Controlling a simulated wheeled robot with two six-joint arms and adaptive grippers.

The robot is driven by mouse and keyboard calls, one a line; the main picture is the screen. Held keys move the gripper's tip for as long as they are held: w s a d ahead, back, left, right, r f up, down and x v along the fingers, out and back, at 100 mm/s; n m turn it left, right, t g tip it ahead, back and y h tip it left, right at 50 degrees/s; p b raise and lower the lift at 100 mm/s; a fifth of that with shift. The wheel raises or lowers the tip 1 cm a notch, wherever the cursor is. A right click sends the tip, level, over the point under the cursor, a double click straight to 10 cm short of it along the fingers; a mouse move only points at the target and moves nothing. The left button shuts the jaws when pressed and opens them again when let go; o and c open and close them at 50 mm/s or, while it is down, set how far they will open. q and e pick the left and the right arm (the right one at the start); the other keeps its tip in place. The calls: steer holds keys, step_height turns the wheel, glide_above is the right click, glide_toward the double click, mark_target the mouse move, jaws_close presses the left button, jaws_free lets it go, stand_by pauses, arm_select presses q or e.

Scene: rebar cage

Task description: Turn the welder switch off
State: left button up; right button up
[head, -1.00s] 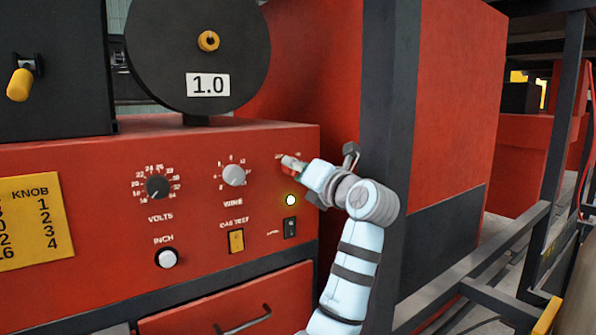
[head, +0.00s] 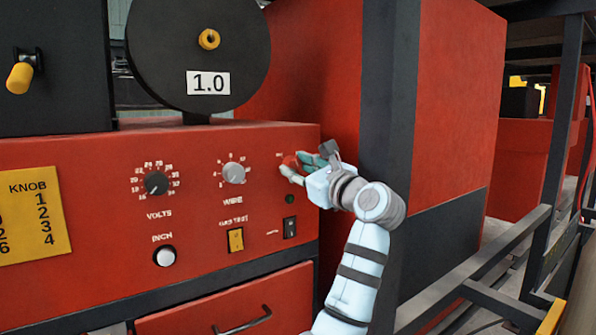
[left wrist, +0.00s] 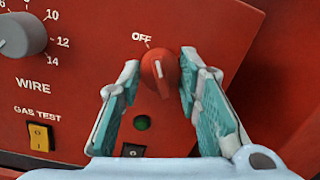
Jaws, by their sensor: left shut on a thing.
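The welder switch is a round red knob (left wrist: 160,74) with a white pointer line, on the red front panel of the welder (head: 90,205). Its pointer stands nearly upright, tilted slightly left toward the OFF label (left wrist: 141,38). The indicator lamp (left wrist: 142,123) below it is dark green and unlit; it also shows dark in the head view (head: 290,198). My left gripper (head: 298,168) is at the knob, its teal-padded fingers on either side of it, and is shut on it. In the head view the fingers partly cover the knob. My right gripper is in neither view.
A small black rocker switch (head: 290,228), a yellow gas test switch (head: 236,240) and the grey wire knob (head: 233,173) sit close by. A dark post (head: 388,130) stands just right of my left wrist.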

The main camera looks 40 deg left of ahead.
arm_select(q)
steer(key=shift+f+n, duration=0.15)
steer(key=shift+n, duration=1.55)
steer(key=o, duration=1.1)
steer(key=shift+o, duration=0.2)
steer(key=shift+d, duration=0.1)
steer(key=v, duration=1.2)
steer(key=shift+w, duration=0.2)
